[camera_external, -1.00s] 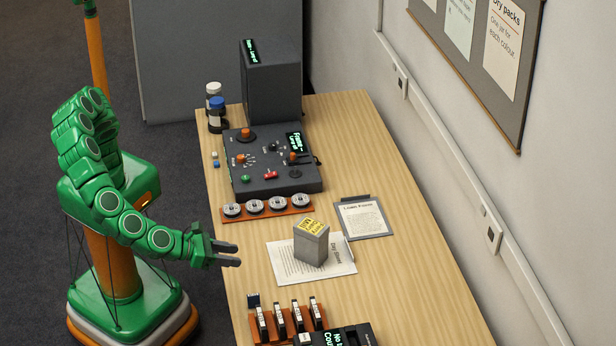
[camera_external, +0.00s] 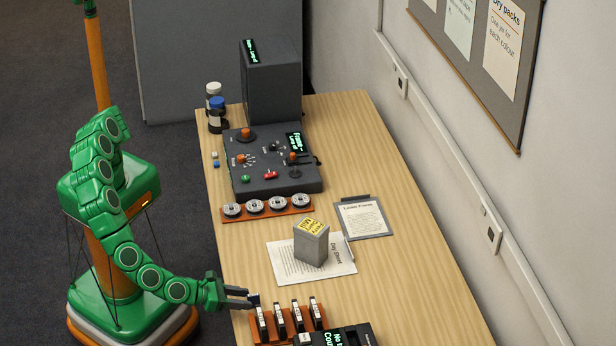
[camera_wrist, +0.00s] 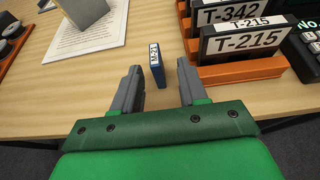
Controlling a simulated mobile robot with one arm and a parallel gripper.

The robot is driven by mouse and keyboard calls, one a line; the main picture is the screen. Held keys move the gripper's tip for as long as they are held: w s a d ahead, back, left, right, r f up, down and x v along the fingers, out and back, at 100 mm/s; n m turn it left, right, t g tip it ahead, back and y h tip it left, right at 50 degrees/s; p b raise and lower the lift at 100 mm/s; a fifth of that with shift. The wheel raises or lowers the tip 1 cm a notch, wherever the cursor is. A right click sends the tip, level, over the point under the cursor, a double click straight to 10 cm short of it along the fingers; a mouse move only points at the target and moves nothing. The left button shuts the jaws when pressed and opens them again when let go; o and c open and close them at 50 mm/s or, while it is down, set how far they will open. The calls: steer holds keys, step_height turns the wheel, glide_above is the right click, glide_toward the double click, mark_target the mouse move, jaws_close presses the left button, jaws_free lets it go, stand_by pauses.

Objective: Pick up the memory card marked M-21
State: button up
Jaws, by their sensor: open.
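The memory card marked M-21 (camera_wrist: 157,66) is a small dark blue piece with a white label, standing on the wooden table (camera_wrist: 50,100). My gripper (camera_wrist: 160,78) is open, with one finger on each side of the card in the wrist view. The card appears between the fingertips, apart from both. In the outside view my gripper (camera_external: 247,299) is low at the table's near left edge, and the card (camera_external: 254,299) shows by the fingertips, partly hidden.
An orange rack (camera_wrist: 238,72) with several T-labelled cassettes stands close to the right finger in the wrist view. A dark device with a lit display (camera_external: 345,336) is beside it. A grey block (camera_external: 311,243) stands on a paper sheet (camera_external: 283,265) farther back.

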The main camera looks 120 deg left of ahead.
mark_target(259, 300)
steer(key=shift+x, duration=2.9)
steer(key=shift+s+a, duration=0.1)
steer(key=shift+a, duration=0.05)
jaws_close()
